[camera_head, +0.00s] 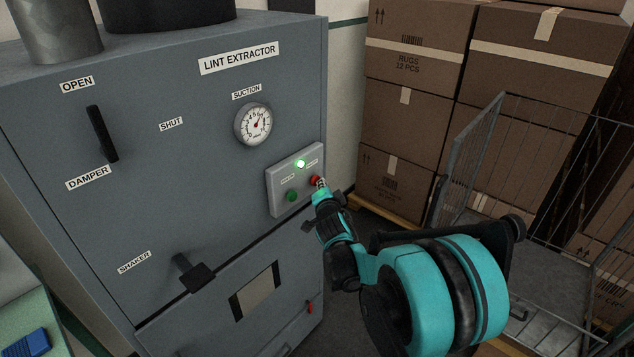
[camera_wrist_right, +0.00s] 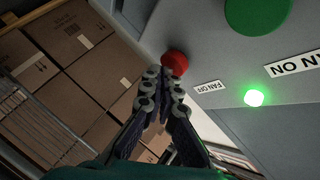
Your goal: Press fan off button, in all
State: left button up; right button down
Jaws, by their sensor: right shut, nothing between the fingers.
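The red fan off button (camera_head: 315,180) is on the small grey control box (camera_head: 279,202) on the lint extractor's front. Beside it are a green button (camera_head: 292,196) and a lit green lamp (camera_head: 300,163). My right gripper (camera_head: 321,184) is shut and empty, its fingertips right at the red button. In the right wrist view the red button (camera_wrist_right: 175,63) shows just beyond the closed fingertips (camera_wrist_right: 165,78), with the "FAN OFF" label (camera_wrist_right: 210,87) beside it. I cannot tell whether the tips touch it or whether it is pushed in. My left gripper is not in view.
The grey lint extractor (camera_head: 200,100) carries a suction gauge (camera_head: 254,124), a damper handle (camera_head: 102,134) and a shaker handle (camera_head: 193,273). Stacked cartons (camera_head: 405,120) and a wire cage trolley (camera_head: 470,170) stand to the right. A blue object (camera_head: 26,344) lies at the lower left.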

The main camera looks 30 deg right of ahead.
jog(key=shift+w+a, duration=0.15)
jog(key=shift+w, duration=0.25)
dwell(0.3)
jog(key=shift+s, duration=0.1)
jog(key=shift+s+d, duration=0.35)
jog(key=shift+s, duration=0.45)
jog(key=s, duration=0.1)
jog(key=s+d, duration=0.1)
jog(key=s, duration=0.1)
jog(key=s+d, duration=0.1)
jog(key=shift+s, duration=0.3)
jog(key=shift+a, duration=0.15)
dwell(0.6)
